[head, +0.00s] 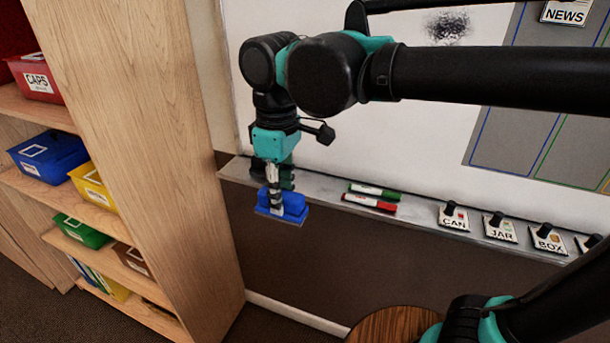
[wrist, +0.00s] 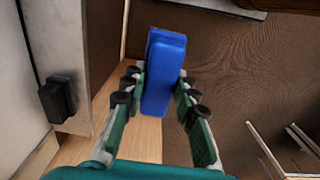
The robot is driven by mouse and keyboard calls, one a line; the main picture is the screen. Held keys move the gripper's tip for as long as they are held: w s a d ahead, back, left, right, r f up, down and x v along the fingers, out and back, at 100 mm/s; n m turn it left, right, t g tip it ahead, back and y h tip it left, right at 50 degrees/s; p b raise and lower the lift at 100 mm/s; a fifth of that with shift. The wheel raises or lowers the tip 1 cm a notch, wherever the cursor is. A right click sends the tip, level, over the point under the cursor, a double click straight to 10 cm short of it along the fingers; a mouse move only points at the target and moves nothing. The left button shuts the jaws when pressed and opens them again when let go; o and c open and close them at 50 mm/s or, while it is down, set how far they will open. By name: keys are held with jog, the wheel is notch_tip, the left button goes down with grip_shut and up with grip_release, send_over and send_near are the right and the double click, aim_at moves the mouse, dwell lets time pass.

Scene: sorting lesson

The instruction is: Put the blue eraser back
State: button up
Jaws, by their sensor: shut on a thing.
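The blue eraser (head: 293,205) is held in my gripper (head: 275,198), which points down at the left end of the whiteboard ledge (head: 330,189). In the head view the eraser overlaps the ledge's front edge, with its lower part showing against the brown wall below. I cannot tell its exact height or gap from the ledge. In the wrist view the eraser (wrist: 163,75) sits between the two fingers of my gripper (wrist: 160,92), long side running away from the palm. The fingers are shut on its sides.
Green (head: 375,191) and red (head: 370,202) markers lie on the ledge, right of the eraser. Further right are several knobbed cards, including CAN (head: 453,217). A dark smudge (head: 447,26) marks the whiteboard (head: 400,130). A wooden shelf (head: 135,120) with coloured bins stands left. A round wooden top (head: 392,325) is below.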

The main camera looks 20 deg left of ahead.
jog(key=w+d, duration=0.1)
jog(key=w, duration=1.7)
jog(key=f, duration=0.4)
jog(key=w+f, duration=0.1)
jog(key=f, duration=0.1)
jog(key=shift+d, duration=0.25)
jog(key=shift+w+f, duration=0.25)
jog(key=shift+f, duration=0.2)
jog(key=o, duration=1.1)
notch_tip(320, 180, up, 12)
jog(key=shift+r, duration=0.1)
